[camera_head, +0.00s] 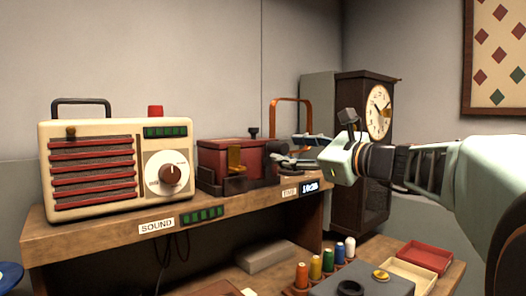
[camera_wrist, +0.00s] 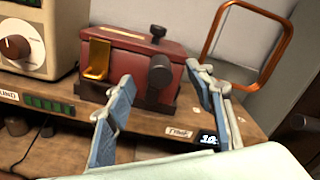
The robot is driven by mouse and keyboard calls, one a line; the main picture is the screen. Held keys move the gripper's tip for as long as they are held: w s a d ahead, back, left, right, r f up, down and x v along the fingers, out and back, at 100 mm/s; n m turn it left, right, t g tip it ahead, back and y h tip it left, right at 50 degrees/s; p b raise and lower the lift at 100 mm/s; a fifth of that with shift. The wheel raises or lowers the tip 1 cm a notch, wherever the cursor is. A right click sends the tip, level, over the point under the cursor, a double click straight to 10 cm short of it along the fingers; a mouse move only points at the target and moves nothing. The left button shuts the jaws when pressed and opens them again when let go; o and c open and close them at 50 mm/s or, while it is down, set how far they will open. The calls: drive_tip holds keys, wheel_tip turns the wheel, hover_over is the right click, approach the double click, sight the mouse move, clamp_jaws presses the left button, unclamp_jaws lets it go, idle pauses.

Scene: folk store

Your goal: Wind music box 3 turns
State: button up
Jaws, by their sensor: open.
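The music box is a dark red box (camera_head: 225,160) on the wooden shelf, right of the cream radio, with a gold tab on its front. In the wrist view, the red box (camera_wrist: 125,62) shows a dark round knob (camera_wrist: 161,72) at its right end and a smaller dark knob on top. My gripper (camera_head: 280,155) reaches in from the right, level with that end. In the wrist view, my gripper (camera_wrist: 160,76) is open, its fingers on either side of the knob in the picture. I cannot tell whether they touch it.
The cream radio (camera_head: 100,165) stands close on the left. An orange-brown loop frame (camera_head: 291,100) rises behind my gripper, and a dark clock (camera_head: 378,112) stands to the right. Colored spools (camera_head: 328,258) and a red tray (camera_head: 425,257) lie on the lower table.

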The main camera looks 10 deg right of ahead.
drive_tip(key=v, duration=0.5)
idle(0.3)
